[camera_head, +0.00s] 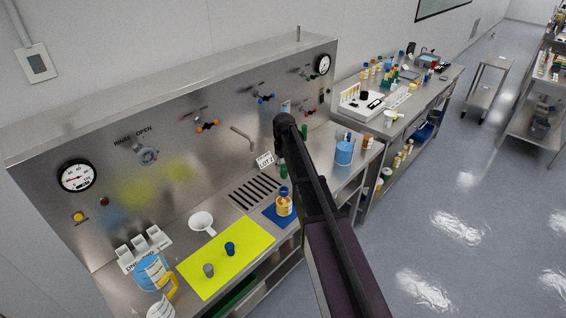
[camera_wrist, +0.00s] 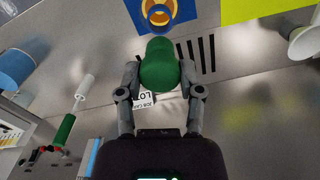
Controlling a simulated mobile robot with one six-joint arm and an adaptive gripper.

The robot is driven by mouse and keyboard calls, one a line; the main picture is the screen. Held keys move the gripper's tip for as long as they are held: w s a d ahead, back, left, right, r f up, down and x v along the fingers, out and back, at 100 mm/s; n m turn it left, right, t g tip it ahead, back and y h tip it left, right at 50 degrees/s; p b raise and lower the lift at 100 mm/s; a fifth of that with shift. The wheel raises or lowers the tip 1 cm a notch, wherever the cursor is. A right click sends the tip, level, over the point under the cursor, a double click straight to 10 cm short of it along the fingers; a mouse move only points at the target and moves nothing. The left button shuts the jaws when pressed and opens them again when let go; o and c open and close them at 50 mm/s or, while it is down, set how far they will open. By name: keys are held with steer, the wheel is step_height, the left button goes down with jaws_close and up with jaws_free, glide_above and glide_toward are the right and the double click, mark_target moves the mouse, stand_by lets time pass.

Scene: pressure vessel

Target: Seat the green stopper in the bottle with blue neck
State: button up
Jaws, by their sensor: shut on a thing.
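The green stopper (camera_wrist: 160,66) is held between the two fingers of my gripper (camera_wrist: 160,85) in the wrist view. The bottle with blue neck (camera_wrist: 158,13) shows beyond it at the top edge, partly cut off, with its round mouth facing the camera. The stopper is apart from the mouth in that picture. In the head view the amber bottle (camera_head: 284,208) stands upright on a blue mat (camera_head: 271,217), its blue neck on top. A green piece (camera_head: 283,171) just above the neck looks like the stopper. My arm hides most of the gripper there.
A yellow mat (camera_head: 213,266) with a blue stopper (camera_head: 230,248) and a grey stopper (camera_head: 208,270) lies to the left. A white funnel (camera_head: 201,221), slotted drain (camera_head: 254,193), lot card (camera_head: 265,160) and blue tub (camera_head: 344,154) are around the bottle. A steel back panel rises behind.

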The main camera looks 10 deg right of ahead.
mark_target(283, 177)
stand_by(0.5)
steer(key=shift+f+b, duration=2.9)
steer(key=shift+f+b, duration=1.9)
steer(key=shift+b, duration=0.05)
stand_by(0.4)
steer(key=o, duration=1.1)
steer(key=shift+r, duration=0.15)
step_height(283, 177, up, 9)
steer(key=p, duration=0.9)
steer(key=shift+r+p, duration=0.2)
steer(key=shift+p, duration=0.15)
